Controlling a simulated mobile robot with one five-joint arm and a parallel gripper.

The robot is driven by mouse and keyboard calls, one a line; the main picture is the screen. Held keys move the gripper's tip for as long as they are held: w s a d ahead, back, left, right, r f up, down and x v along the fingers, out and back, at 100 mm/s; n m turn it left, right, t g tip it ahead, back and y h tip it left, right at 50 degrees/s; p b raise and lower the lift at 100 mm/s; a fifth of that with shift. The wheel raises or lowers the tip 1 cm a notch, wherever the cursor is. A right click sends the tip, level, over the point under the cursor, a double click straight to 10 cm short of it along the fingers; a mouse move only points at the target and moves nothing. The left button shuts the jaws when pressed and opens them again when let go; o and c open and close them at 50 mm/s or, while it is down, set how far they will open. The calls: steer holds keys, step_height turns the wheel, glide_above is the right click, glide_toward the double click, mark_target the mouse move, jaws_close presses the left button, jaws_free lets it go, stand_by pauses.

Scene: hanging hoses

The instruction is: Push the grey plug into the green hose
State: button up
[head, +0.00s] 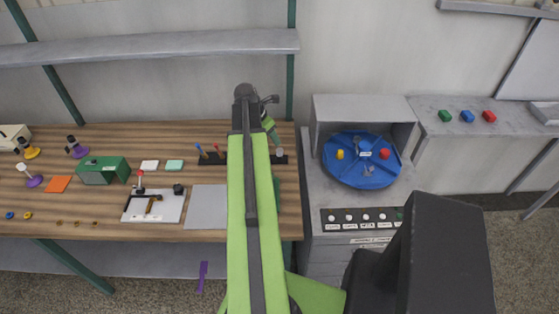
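My arm reaches away over the wooden table. The grey end of my gripper (270,100) shows small at the far end of the arm, above the back right of the table. Its fingers are too small to tell open from shut. A short green piece (269,124) slants down just below it; I cannot tell whether it is the green hose or part of my arm. A small grey piece (279,152), perhaps the grey plug, shows at the right end of a black rack (212,159). It lies below the green piece, seemingly apart. My arm hides the rack's middle.
A grey plate (207,207) lies left of my arm. A green box (102,170) and several small items fill the table's left. A blue turntable (361,160) sits in a grey housing at right.

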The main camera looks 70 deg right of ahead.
mark_target(279, 150)
steer(key=b+x, duration=0.7)
steer(key=x, duration=0.2)
steer(key=shift+f, duration=0.3)
steer(key=shift+s+r, duration=0.1)
steer(key=shift+r, duration=0.05)
steer(key=shift+c, duration=0.3)
jaws_close()
